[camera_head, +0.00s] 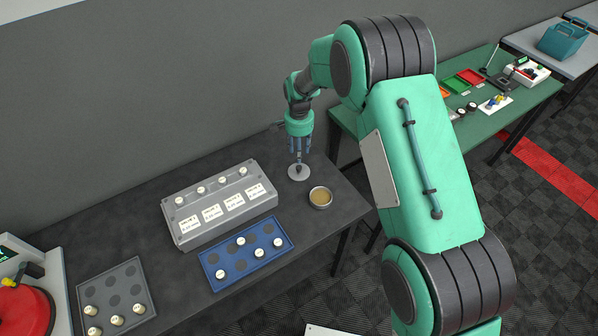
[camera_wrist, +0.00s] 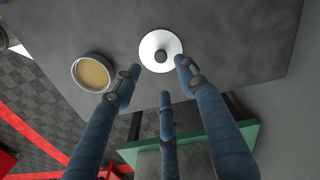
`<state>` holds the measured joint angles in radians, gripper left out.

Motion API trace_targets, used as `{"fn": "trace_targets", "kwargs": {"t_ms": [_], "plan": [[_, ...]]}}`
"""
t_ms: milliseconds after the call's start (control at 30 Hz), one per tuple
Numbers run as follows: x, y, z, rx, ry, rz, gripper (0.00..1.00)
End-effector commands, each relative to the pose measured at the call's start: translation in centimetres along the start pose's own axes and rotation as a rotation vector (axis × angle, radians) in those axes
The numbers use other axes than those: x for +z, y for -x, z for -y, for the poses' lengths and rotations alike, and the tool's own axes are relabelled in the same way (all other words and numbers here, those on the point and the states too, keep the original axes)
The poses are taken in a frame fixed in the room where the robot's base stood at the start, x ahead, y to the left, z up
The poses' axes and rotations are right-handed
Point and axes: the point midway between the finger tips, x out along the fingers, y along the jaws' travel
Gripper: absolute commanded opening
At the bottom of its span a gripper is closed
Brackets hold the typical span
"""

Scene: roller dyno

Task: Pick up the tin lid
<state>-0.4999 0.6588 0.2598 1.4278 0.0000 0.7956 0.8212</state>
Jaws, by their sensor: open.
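The tin lid (camera_head: 298,173) is a pale round disc with a dark knob at its centre. It lies on the dark grey table near its right end. In the wrist view the lid (camera_wrist: 160,50) lies flat just beyond my fingertips. My gripper (camera_head: 299,155) is above the lid, pointing down, with its blue fingers spread and nothing between them. In the wrist view my gripper (camera_wrist: 160,80) has two fingers either side of the lid's near edge and a third lower down. The open round tin (camera_head: 320,197), with tan contents, stands beside the lid; it also shows in the wrist view (camera_wrist: 93,73).
A grey box (camera_head: 184,236) with labels and white knobs stands left of the lid. A blue tray (camera_head: 218,280) with white-topped pieces lies in front of it. A grey tray (camera_head: 138,276) is at lower left. A green table (camera_head: 461,133) stands to the right.

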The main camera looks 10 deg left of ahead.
Motion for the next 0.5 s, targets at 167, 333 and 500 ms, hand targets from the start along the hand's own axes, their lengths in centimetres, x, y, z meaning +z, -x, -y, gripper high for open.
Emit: {"fn": "trace_targets", "kwargs": {"t_ms": [167,333,500], "plan": [[0.0,-2.6,0.0,0.001,0.000,0.001,0.42],[0.0,-3.7,0.0,-0.001,0.000,-0.001,0.42],[0.0,-3.9,0.0,-0.001,0.000,-0.001,0.42]]}}
